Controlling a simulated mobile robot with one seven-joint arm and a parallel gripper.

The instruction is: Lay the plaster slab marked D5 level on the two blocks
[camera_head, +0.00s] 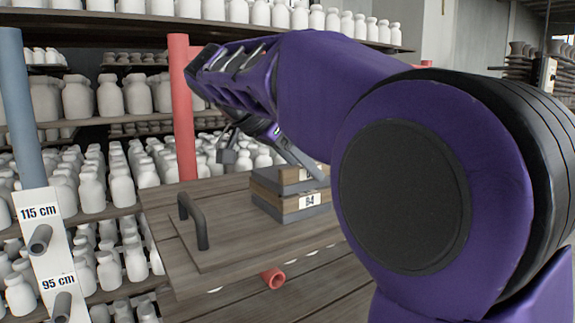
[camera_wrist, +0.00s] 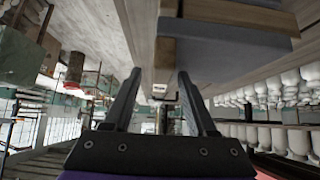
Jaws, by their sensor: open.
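A stack of two flat pieces (camera_head: 275,200), each with wood and grey layers, lies on the plank bench in the head view. The lower piece carries a white label that seems to read B4 or 64; a label higher up is partly covered and unreadable. I see no D5 mark, and I cannot make out two separate blocks. My gripper (camera_head: 270,165) hangs over the stack, tilted, with its fingers apart. In the wrist view my gripper (camera_wrist: 157,75) is open, with nothing visibly held between its fingers. A grey slab-like face (camera_wrist: 225,45) edged with wood lies just beyond the right fingertip.
A wooden board with a dark handle (camera_head: 193,222) lies left of the stack. Shelves of white jars (camera_head: 110,95) stand behind. A red post (camera_head: 184,110) rises behind the bench, and a marked post reading 115 cm and 95 cm (camera_head: 45,260) stands at left.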

